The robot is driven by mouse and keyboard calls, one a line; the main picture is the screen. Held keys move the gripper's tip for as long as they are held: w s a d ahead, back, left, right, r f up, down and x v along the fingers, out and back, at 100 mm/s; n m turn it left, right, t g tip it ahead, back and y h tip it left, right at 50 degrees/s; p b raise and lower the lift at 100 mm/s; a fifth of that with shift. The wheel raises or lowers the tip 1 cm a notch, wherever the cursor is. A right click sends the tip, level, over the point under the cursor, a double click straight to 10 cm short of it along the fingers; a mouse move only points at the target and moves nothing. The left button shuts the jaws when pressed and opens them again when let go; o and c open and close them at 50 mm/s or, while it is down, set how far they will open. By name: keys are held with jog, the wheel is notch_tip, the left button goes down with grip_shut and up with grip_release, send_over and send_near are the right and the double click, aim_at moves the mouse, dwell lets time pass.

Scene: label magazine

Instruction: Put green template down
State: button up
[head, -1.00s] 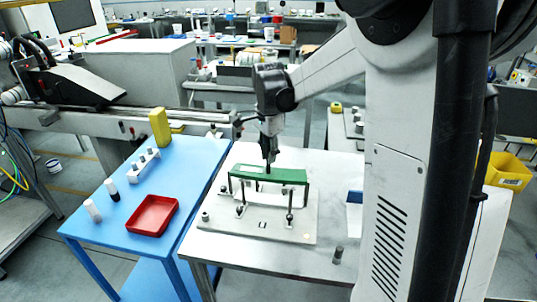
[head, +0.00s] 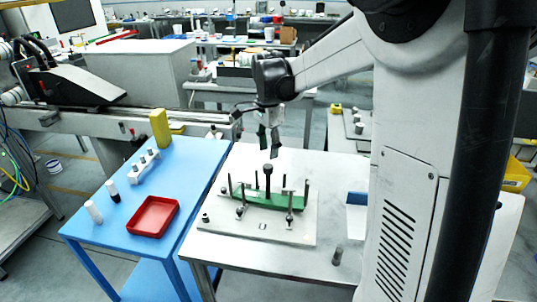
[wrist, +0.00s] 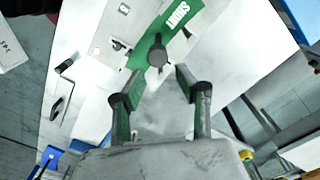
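The green template (head: 254,199) lies low on the light fixture plate (head: 230,224), among several upright pins. Its black knob (head: 268,174) stands up from its middle. In the wrist view the green template (wrist: 185,22) carries white lettering, and its round dark knob (wrist: 157,56) shows beyond the fingertips. My gripper (head: 270,150) is open and empty above the knob, apart from it. In the wrist view my gripper (wrist: 151,84) has its two fingers spread. Part of the template is hidden behind the pins and clamps.
A blue table (head: 188,187) on the left bears a red tray (head: 153,216), a yellow block (head: 160,128) and several small cylinders. A dark cylinder (head: 337,255) stands near the front right of the white table (head: 240,262). A blue-and-white holder (head: 356,214) is at the right.

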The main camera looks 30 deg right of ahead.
notch_tip(320, 180, up, 9)
jog(key=s+a+n+t, duration=0.3)
jog(key=s+a+n, duration=0.5)
jog(key=s, duration=0.4)
jog(key=s+a+f+n+t, duration=0.2)
jog(key=s+f+n, duration=0.1)
jog(key=s, duration=0.3)
jog(key=s+a+f+n+t, duration=0.2)
jog(key=s+a+f+n, duration=0.1)
jog(key=s+n, duration=0.2)
jog(key=shift+s+a+f+n, duration=0.2)
jog(key=shift+s+n, duration=0.1)
jog(key=shift+s, duration=0.3)
jog(key=shift+b, duration=0.3)
